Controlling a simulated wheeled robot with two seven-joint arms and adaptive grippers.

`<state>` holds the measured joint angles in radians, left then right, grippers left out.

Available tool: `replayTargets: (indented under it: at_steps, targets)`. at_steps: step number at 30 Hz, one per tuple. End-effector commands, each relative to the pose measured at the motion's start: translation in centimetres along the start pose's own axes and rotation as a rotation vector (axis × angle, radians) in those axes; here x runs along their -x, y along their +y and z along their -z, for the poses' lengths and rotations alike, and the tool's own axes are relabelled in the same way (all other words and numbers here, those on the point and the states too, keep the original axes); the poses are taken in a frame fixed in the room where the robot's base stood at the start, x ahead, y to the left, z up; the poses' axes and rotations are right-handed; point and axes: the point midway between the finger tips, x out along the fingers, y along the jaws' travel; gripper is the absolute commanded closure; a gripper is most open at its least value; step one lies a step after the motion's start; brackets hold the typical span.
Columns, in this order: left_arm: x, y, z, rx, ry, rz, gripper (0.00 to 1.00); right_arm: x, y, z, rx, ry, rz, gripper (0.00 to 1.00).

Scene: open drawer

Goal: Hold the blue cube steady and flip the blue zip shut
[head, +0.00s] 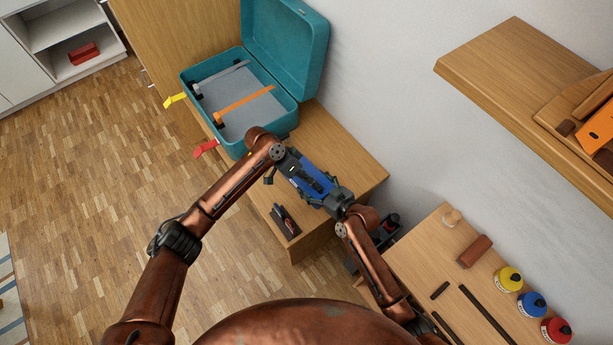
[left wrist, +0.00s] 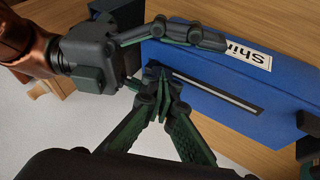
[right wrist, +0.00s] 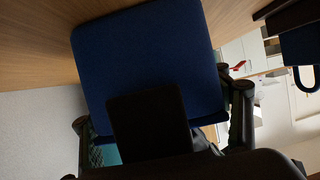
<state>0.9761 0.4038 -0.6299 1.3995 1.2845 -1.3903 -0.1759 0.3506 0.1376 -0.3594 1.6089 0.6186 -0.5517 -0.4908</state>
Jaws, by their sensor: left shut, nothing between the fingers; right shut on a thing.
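The blue cube (head: 317,177) shows in the head view as a blue box-like case between my two grippers, above the wooden bench. My right gripper (head: 326,194) is shut on it; in the right wrist view its fingers lie either side of a dark blue face (right wrist: 150,60). In the left wrist view the blue side (left wrist: 225,70) carries a white label and a dark-edged pale strip, which looks like the blue zip (left wrist: 220,94). My left gripper (left wrist: 158,78) is shut and empty, its tips at the strip's left end. Contact cannot be told.
An open teal suitcase (head: 240,148) with orange and grey straps stands on the bench (head: 345,153). A small dark object (head: 285,222) lies at the bench's front edge. A shelf (head: 520,65) juts out upper right.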

Motion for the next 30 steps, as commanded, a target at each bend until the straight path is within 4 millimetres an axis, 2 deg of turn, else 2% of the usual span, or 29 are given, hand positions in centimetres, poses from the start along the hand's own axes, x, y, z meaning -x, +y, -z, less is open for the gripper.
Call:
replayTargets:
  at_steps: [11,14,24,30]
  targets:
    - [0.3,0.0,0.0,-0.001,0.0,-0.001,1.0,0.0,0.0,-0.1,-0.001,-0.001,0.001,0.64]
    - [1.4,0.0,0.0,-0.002,0.0,0.0,1.0,0.0,0.0,-0.1,-0.001,-0.001,0.001,0.64]
    - [7.7,0.0,0.0,-0.001,0.0,0.002,1.0,0.0,0.0,-0.1,-0.001,-0.001,0.001,0.64]
    - [9.6,0.0,0.0,-0.001,0.0,0.0,1.0,0.0,0.0,-0.1,-0.001,-0.001,0.001,0.64]
